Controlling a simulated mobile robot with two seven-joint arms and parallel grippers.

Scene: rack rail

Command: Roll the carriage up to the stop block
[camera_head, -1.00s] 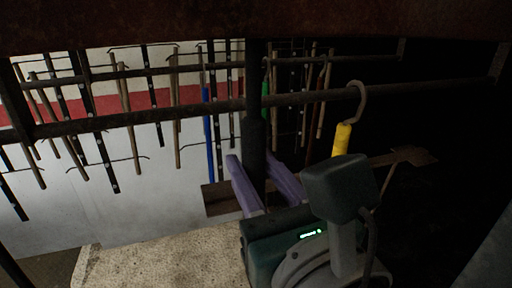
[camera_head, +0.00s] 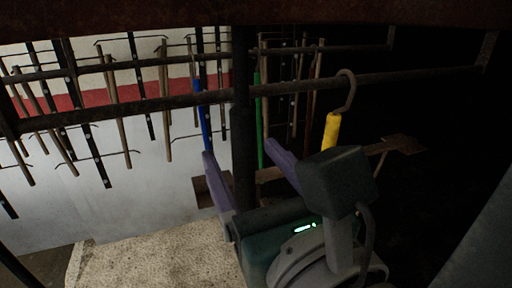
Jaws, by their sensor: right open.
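A dark vertical bar (camera_head: 241,60) with a thicker dark sleeve (camera_head: 243,140) hangs at the front rail (camera_head: 150,107). My right gripper (camera_head: 239,150) has two purple fingers spread wide, one on each side of the sleeve, with gaps visible. It is open. A steel hook with a yellow grip (camera_head: 331,134) hangs over the same rail to the right. I cannot tell for sure which hanging part is the carriage. No stop block can be made out; the rail's right end (camera_head: 482,67) lies in shadow. My left gripper is not in view.
Several rods hang from the rails behind, among them a blue one (camera_head: 203,115) and a green one (camera_head: 259,120). A brown plate (camera_head: 400,144) stands right of the yellow grip. A pale speckled surface (camera_head: 150,265) lies below. The right side is very dark.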

